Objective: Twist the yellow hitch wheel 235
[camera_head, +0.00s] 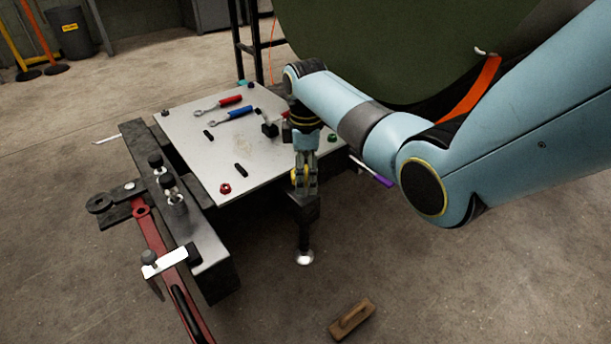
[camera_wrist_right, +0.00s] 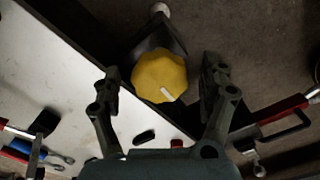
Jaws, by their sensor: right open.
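The yellow hitch wheel (camera_wrist_right: 155,73) is a scalloped knob with a white mark on its top, seen from above in the right wrist view. It sits on a dark bracket beside the plate's edge. My right gripper (camera_wrist_right: 160,92) is open, with one finger on each side of the wheel and visible gaps between. In the head view my right gripper (camera_head: 306,186) points down at the plate's near right corner and hides most of the wheel. My left gripper is not in view.
The pale plate (camera_head: 215,155) carries a red wrench (camera_head: 225,101), a blue wrench (camera_head: 232,114) and small dark parts. A dark rail (camera_head: 197,238) and red bar (camera_head: 160,240) stand at the left. A wooden block (camera_head: 352,319) lies on the open floor. The green fuselage (camera_head: 370,50) stands behind.

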